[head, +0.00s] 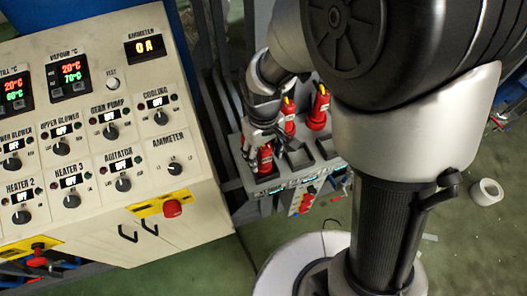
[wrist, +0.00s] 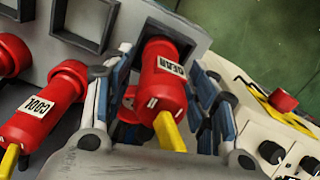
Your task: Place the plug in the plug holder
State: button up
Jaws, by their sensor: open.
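A red plug labelled GEAR (wrist: 163,78) stands between the fingers of my gripper (wrist: 163,85) in the wrist view. Its far end is at a square socket of the grey plug holder (wrist: 205,32), apparently in it; the depth is hidden. A yellow piece sticks out of its near end. The blue-grey fingers are open on both sides of it, with a gap visible at the right. In the head view my gripper (head: 262,140) is at the holder (head: 285,182), around a red plug (head: 265,160) at its near left.
A red plug labelled COOL (wrist: 42,108) is close left of my gripper, with another red plug (wrist: 10,55) beyond. Empty square sockets (wrist: 85,22) show in the holder. The control panel (head: 95,130) with knobs and a red button (head: 172,208) stands left of the holder.

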notch_tip(320, 180, up, 12)
jog(key=shift+r+p, duration=0.1)
jog(key=shift+p, duration=0.7)
jog(key=s+d+r+m+t, duration=0.2)
jog(key=s+d+r+m, duration=0.1)
jog(key=s, duration=0.4)
jog(key=s+d+r+m+t, duration=0.2)
jog(key=s+d+r, duration=0.3)
jog(key=d, duration=0.3)
jog(key=shift+s+r+m+t, duration=0.3)
jog(key=shift+s+r+m, duration=0.1)
jog(key=shift+s, duration=0.5)
jog(key=shift+f, duration=0.1)
notch_tip(320, 180, down, 18)
jog(key=b, duration=1.8)
jog(key=shift+f, duration=0.15)
jog(key=shift+c, duration=0.4)
